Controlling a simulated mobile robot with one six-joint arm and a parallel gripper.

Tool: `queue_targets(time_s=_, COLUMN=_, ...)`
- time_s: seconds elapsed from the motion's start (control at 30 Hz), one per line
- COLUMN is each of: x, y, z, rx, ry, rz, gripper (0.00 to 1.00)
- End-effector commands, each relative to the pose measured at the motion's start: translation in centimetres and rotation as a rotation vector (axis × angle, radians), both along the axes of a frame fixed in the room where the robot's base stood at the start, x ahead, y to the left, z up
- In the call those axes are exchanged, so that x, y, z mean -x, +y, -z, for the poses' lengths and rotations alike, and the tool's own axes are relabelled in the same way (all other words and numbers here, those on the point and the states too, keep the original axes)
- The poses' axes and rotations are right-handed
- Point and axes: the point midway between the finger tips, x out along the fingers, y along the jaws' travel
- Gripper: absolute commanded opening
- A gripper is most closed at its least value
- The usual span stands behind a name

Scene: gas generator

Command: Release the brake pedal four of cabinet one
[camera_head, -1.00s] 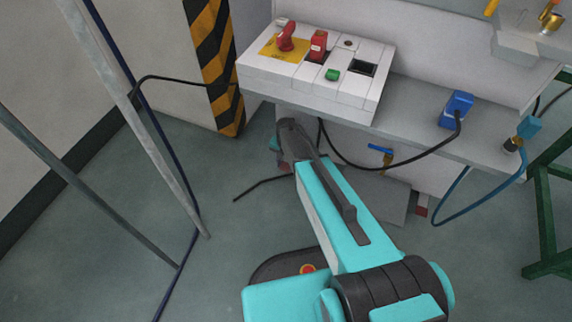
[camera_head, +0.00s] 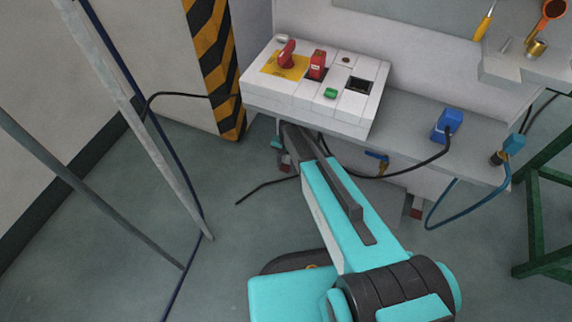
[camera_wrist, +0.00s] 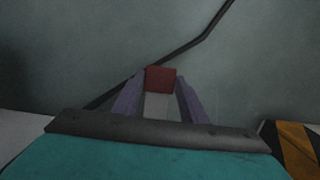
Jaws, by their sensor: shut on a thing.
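In the wrist view a red block-like pedal (camera_wrist: 161,74) on a pale stem sits between the fingers of my gripper (camera_wrist: 161,87), which is shut on it. The fingers flank it left and right. Small red parts show low under the cabinet, one at the right foot (camera_head: 416,212). No label or number is readable there.
A white control box (camera_head: 310,106) with red switches and a green button sits above my arm. A blue plug (camera_head: 447,125) with a black cable is at right. A striped post (camera_head: 213,65), metal poles (camera_head: 143,130) and a green frame (camera_head: 545,220) stand around.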

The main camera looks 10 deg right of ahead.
Motion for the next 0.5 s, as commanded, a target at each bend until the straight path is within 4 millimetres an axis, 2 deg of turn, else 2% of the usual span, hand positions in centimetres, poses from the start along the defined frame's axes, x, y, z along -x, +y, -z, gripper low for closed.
queue_targets(time_s=0.03, x=-0.39, y=-0.63, z=-0.91, rx=0.011, ry=-0.007, rz=0.001, gripper=0.0)
queue_targets(time_s=0.1, x=-0.5, y=-0.68, z=-1.18, rx=0.01, ry=-0.009, rz=0.002, gripper=0.0)
queue_targets(time_s=0.5, x=-0.8, y=-0.76, z=-1.3, rx=0.011, ry=-0.015, rz=0.003, gripper=0.0)
